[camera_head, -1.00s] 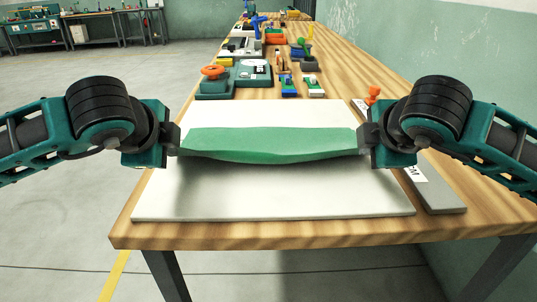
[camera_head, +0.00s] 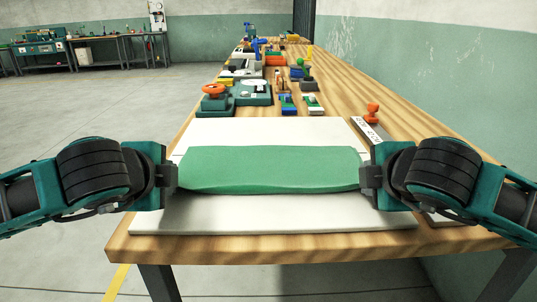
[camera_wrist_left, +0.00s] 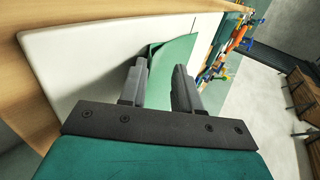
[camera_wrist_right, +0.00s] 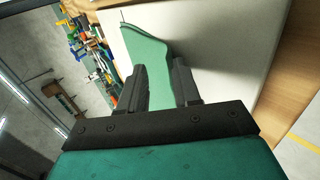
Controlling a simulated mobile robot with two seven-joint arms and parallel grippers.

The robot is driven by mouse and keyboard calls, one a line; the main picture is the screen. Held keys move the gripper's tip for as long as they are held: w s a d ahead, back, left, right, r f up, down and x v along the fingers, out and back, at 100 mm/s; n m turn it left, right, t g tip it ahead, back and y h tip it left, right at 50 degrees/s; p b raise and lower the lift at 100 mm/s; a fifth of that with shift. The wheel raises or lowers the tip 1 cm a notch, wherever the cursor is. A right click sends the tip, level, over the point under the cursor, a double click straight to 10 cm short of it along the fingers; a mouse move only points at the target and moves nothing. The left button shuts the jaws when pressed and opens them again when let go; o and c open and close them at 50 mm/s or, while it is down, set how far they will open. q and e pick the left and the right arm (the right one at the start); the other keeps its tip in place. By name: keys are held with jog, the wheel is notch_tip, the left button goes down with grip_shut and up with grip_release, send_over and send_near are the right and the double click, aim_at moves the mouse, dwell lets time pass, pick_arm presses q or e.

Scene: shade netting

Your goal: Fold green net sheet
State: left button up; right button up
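The green net sheet (camera_head: 270,168) is a folded strip across the white board (camera_head: 270,215), its long front edge towards me. It looks low on or close to the board; exact contact is hard to tell. My left gripper (camera_head: 176,177) is at its left end and my right gripper (camera_head: 364,175) at its right end. In the left wrist view the fingers (camera_wrist_left: 160,85) stand apart, with green sheet (camera_wrist_left: 172,62) showing between them. In the right wrist view the fingers (camera_wrist_right: 160,85) also stand apart, with the sheet (camera_wrist_right: 145,55) reaching in between them.
The board lies on a wooden table (camera_head: 350,248), whose front edge is nearest me. Green devices and a valve with an orange handwheel (camera_head: 213,92) stand behind the board. A labelled grey plate (camera_head: 368,130) with an orange knob lies at right, near the wall.

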pick_arm(q)
jog(key=shift+o, duration=1.1)
pick_arm(e)
jog(key=shift+o, duration=1.1)
pick_arm(q)
jog(key=s+r, duration=0.6)
jog(key=r, duration=0.3)
pick_arm(e)
jog(key=s+r, duration=0.6)
jog(key=r, duration=0.3)
